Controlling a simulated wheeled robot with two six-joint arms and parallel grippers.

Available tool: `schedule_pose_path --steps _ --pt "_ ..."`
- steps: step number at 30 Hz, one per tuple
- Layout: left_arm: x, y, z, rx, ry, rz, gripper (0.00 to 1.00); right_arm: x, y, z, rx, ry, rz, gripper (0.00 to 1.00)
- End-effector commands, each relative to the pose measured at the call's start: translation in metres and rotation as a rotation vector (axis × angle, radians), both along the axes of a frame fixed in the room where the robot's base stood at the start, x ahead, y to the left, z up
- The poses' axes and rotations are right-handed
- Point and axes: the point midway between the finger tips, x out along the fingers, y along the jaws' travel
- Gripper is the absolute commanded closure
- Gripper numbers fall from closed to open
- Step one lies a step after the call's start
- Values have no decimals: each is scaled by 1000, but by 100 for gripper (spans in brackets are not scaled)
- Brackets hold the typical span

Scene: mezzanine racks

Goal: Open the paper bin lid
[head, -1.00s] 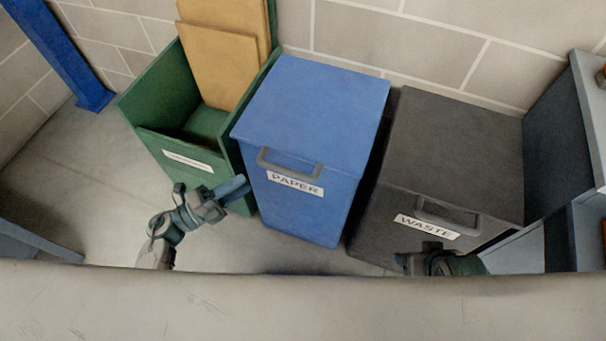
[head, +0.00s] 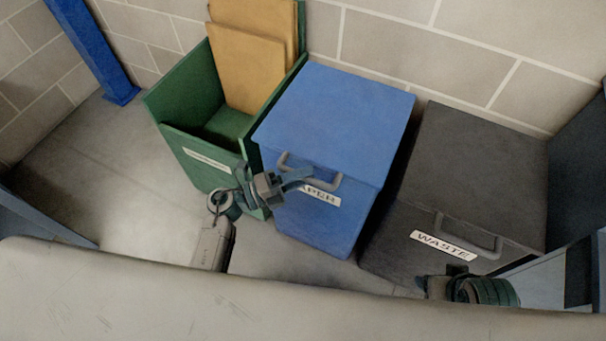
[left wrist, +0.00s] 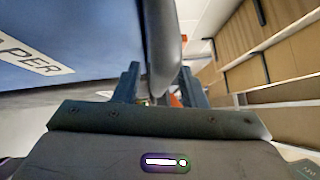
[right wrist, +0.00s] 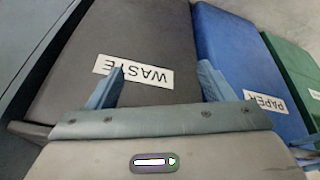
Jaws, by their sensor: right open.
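The blue paper bin (head: 325,225) stands against the wall with its lid (head: 340,95) closed. A grey bar handle (head: 333,184) runs across its upper front. My left gripper (head: 300,176) is at this handle and partly covers the PAPER label. In the left wrist view the handle (left wrist: 165,50) comes down between the two open fingers of the left gripper (left wrist: 160,85), with a gap beside it. My right gripper (right wrist: 160,85) is open and empty, facing the WASTE label; in the head view it is low in front of the waste bin.
A green bin (head: 185,143) holding cardboard stands left of the paper bin. A dark grey waste bin (head: 480,165) with its own handle (head: 468,242) stands to the right. A blue post (head: 95,50) is at the far left. Floor is free at left.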

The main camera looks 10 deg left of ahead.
Motion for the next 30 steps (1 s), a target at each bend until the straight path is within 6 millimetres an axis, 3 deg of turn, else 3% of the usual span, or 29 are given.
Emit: schedule_pose_path --steps 8,15,30 --pt "1 -2 0 0 0 0 62 0 0 0 -1 0 0 26" --pt "1 -2 0 0 1 0 100 0 0 0 -2 1 -1 26" --pt "1 2 9 6 17 0 100 -4 -5 -2 -18 45 -8 26"
